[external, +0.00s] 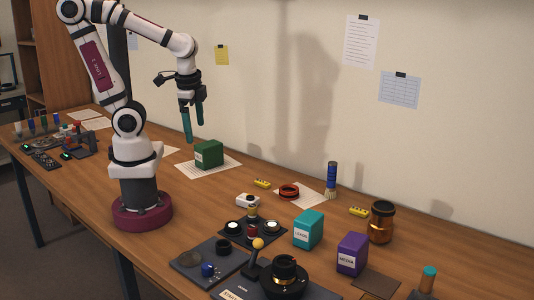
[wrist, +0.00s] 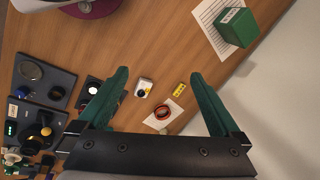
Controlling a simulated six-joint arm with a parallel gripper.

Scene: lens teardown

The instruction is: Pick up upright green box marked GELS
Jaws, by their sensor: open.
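The green box (external: 209,154) stands upright on a white paper sheet (external: 190,170) at the back of the bench, with a white label on one side. In the wrist view the green box (wrist: 237,27) is at the top right, with its label partly visible; I cannot read it clearly. My gripper (external: 193,124) is above the bench, up and slightly to the left of the box. Its two green fingers (wrist: 160,100) are spread apart with nothing between them. The box lies outside the fingers, beyond the right fingertip in the wrist view.
A teal box (external: 308,230) and a purple box (external: 352,255) stand toward the front right. Dark trays (external: 208,258) with lens parts, a red ring (external: 289,191), a blue brush (external: 331,180) and an amber jar (external: 381,222) are nearby. The wall is close behind the green box.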

